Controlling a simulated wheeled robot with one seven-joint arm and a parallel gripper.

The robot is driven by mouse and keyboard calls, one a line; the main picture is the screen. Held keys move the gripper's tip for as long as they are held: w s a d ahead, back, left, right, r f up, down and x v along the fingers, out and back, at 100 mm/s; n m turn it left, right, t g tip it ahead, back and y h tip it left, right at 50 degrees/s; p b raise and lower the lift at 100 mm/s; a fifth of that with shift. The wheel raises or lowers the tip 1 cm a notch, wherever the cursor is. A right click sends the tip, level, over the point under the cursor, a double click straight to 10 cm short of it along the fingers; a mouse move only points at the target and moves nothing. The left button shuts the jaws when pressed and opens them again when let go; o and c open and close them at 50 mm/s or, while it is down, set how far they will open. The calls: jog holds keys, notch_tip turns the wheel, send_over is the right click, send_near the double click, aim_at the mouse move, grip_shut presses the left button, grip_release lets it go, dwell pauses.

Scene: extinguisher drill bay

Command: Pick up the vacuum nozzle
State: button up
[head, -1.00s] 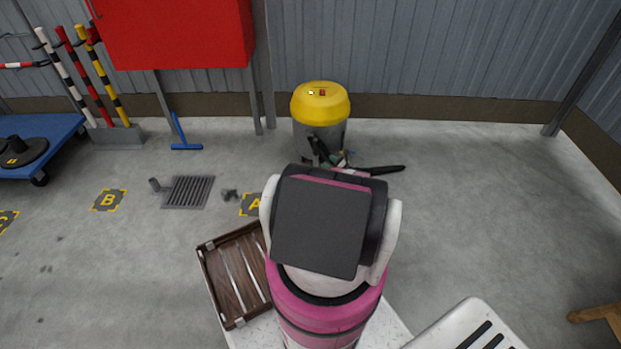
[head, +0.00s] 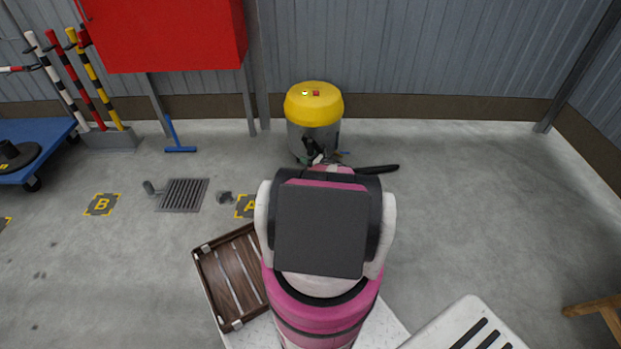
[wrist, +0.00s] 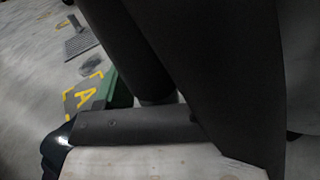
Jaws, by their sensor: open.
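In the head view the vacuum (head: 314,112), a yellow-topped grey canister, stands by the back wall. A dark, long piece that looks like its nozzle (head: 376,169) lies on the floor in front of it, to the right. My arm hides its left end. My gripper (head: 322,158) is open, mostly hidden behind my own arm, close in front of the vacuum and left of the nozzle's visible end. In the wrist view large dark shapes fill the middle; I cannot tell which belong to the nozzle, and no grasp is visible.
A floor drain (head: 183,195) and yellow-marked squares, B (head: 101,205) and A (head: 245,206), lie to the left. A wooden slatted crate (head: 233,278) is near my base. A blue cart (head: 38,150) stands far left.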

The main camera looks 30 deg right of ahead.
grip_shut()
jog(key=shift+r, duration=0.2)
